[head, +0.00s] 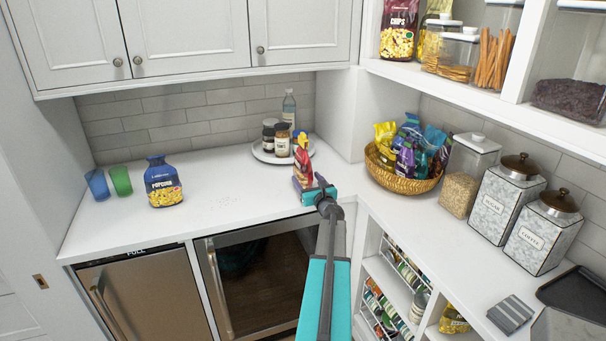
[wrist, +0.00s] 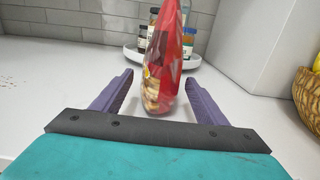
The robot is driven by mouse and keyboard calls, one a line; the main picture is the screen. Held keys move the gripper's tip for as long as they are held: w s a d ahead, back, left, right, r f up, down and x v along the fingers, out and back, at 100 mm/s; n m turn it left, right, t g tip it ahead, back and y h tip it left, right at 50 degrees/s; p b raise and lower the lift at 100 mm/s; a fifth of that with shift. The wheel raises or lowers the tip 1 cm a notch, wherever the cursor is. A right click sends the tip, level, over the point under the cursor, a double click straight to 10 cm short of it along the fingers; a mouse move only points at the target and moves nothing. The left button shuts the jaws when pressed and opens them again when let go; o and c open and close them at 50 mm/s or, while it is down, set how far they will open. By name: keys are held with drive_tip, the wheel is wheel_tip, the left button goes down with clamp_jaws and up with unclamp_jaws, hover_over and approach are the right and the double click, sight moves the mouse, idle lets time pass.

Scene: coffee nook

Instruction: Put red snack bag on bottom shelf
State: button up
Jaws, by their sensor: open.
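The red snack bag (head: 301,161) stands upright on the white counter near the inner corner. In the wrist view the red bag (wrist: 163,60) is seen narrow side on, between and just beyond my open fingers. My gripper (head: 314,189) is at the bag's near side, low over the counter. In the wrist view both purple fingers of my gripper (wrist: 157,95) are spread, with clear space on each side of the bag. Open shelves under the right counter hold several items, with a yellow bag (head: 454,320) on a low shelf; the lowest part is cut off by the frame.
A round tray (head: 264,157) with jars and a bottle stands behind the bag. A wicker basket (head: 383,180) of snack bags is to the right. A blue popcorn bag (head: 162,183) and two cups stand left. The counter between is clear.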

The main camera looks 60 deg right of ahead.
sight(303, 166)
drive_tip(key=shift+p+x, duration=1.25)
drive_tip(key=shift+x, duration=1.25)
drive_tip(key=c, duration=1.3)
drive_tip(key=shift+r, duration=0.15)
drive_tip(key=shift+r+b, duration=0.7)
drive_tip(key=shift+r, duration=0.55)
drive_tip(key=shift+s+a+r, duration=0.1)
drive_tip(key=shift+a+r, duration=0.05)
drive_tip(key=shift+r, duration=0.2)
drive_tip(key=s+a+b, duration=0.1)
drive_tip(key=a, duration=0.4)
drive_tip(key=s+a+r+b, duration=0.1)
drive_tip(key=s+a+b, duration=0.1)
drive_tip(key=a, duration=0.3)
drive_tip(key=s+a+b, duration=0.1)
drive_tip(key=a, duration=0.4)
drive_tip(key=shift+s+r+b, duration=0.2)
drive_tip(key=shift+s+b, duration=0.05)
drive_tip(key=shift+b, duration=0.15)
